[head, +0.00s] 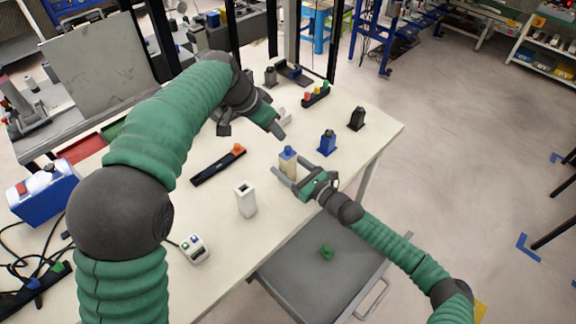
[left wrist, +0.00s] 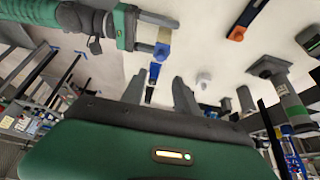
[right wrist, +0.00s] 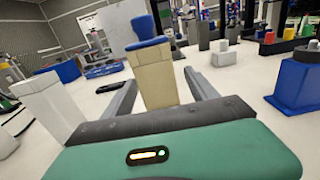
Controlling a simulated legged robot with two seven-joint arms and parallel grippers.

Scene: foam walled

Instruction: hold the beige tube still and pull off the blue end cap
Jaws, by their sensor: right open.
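The beige tube (head: 288,170) stands upright on the table with the blue end cap (head: 288,153) on its top. My right gripper (head: 291,174) is open, with its fingers on either side of the tube. In the right wrist view the tube (right wrist: 154,78) rises between the spread fingers, with the cap (right wrist: 146,28) above them. My left gripper (head: 252,128) is open and empty, above the table and left of the cap. In the left wrist view the cap (left wrist: 161,52) lies beyond the spread fingers.
A white block-like tube (head: 246,200) stands left of the tube. A blue fixture (head: 327,142) and a black one (head: 357,118) stand to the right. A black bar with an orange end (head: 218,166) lies behind left. A grey cart (head: 322,280) sits below the table edge.

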